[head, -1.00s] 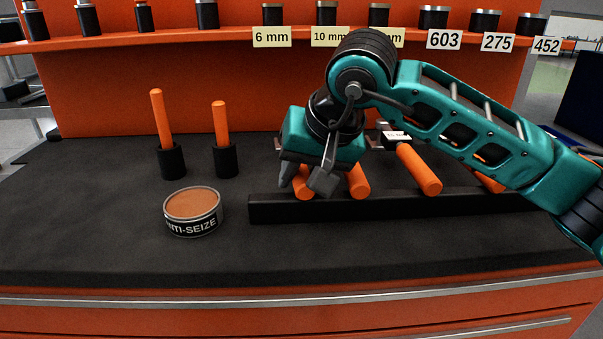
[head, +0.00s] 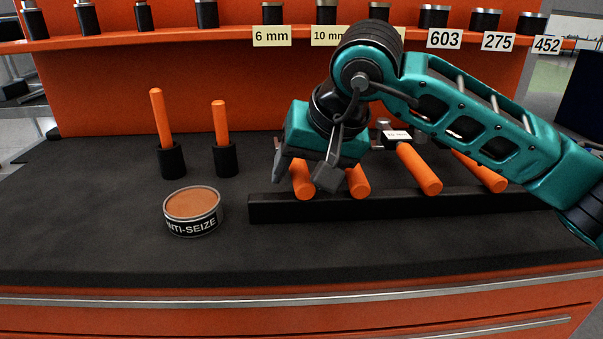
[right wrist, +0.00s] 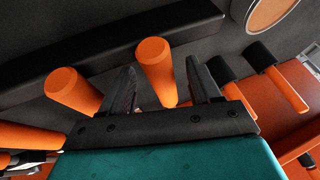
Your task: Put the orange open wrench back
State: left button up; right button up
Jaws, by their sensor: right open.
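My right gripper (head: 305,172) is open, pointing down over the left end of the black rack bar (head: 400,207). An orange handle (head: 303,188) shows between its two fingers, and in the right wrist view the same handle (right wrist: 157,72) stands between the open fingers (right wrist: 163,85). I cannot tell whether the fingers touch it. Several orange-handled tools lean on the bar; a second handle (head: 358,184) is just right of the gripper. The tool heads at the left are hidden behind the gripper, so I cannot tell which one is the open wrench. My left gripper is not in view.
An anti-seize tin (head: 192,210) stands on the dark bench left of the bar. Two upright orange handles in black holders (head: 172,162) stand behind it. An orange shelf (head: 200,40) with labelled black pieces runs above the back. The bench front is clear.

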jog(key=p+v, duration=0.1)
jog(key=v, duration=1)
jog(key=shift+s+r, duration=0.15)
jog(key=shift+r, duration=0.2)
jog(key=shift+d, duration=0.15)
